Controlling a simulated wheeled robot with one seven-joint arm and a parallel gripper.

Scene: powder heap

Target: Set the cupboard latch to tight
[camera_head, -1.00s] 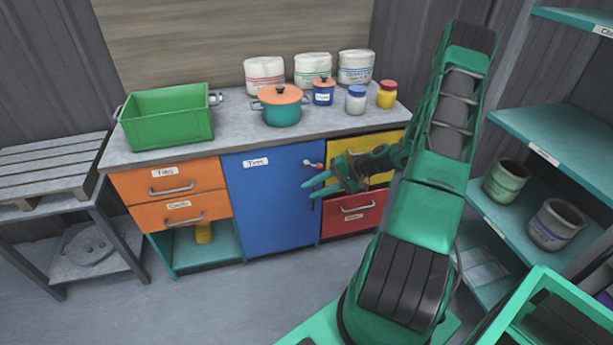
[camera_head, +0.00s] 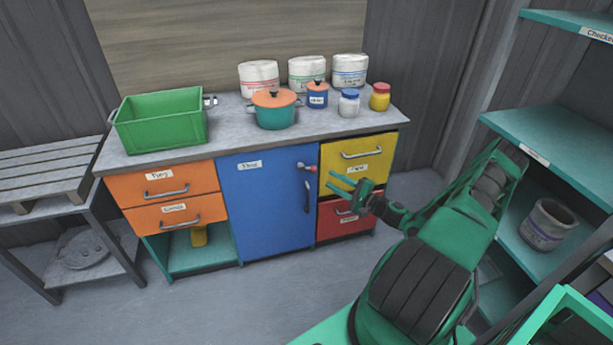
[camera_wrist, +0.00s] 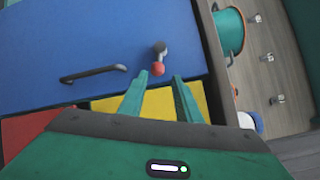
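The blue cupboard door (camera_head: 262,212) is shut and has a dark vertical handle (camera_head: 307,196) near its right edge. The latch (camera_head: 307,167), a grey lever with a red knob, sits at the door's upper right corner. In the head view the lever points right, with its knob at the edge of the yellow drawer. My gripper (camera_head: 342,185) is open and empty, to the lower right of the latch. In the wrist view the latch (camera_wrist: 159,59) lies just beyond the gap between the fingertips (camera_wrist: 162,76). I see no contact with it.
A yellow drawer (camera_head: 357,175) and a red drawer (camera_head: 335,226) are right of the door. Orange drawers (camera_head: 160,186) are left. The counter holds a green crate (camera_head: 162,128), a teal pot (camera_head: 275,115) and several containers. Teal shelving (camera_head: 560,139) stands right.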

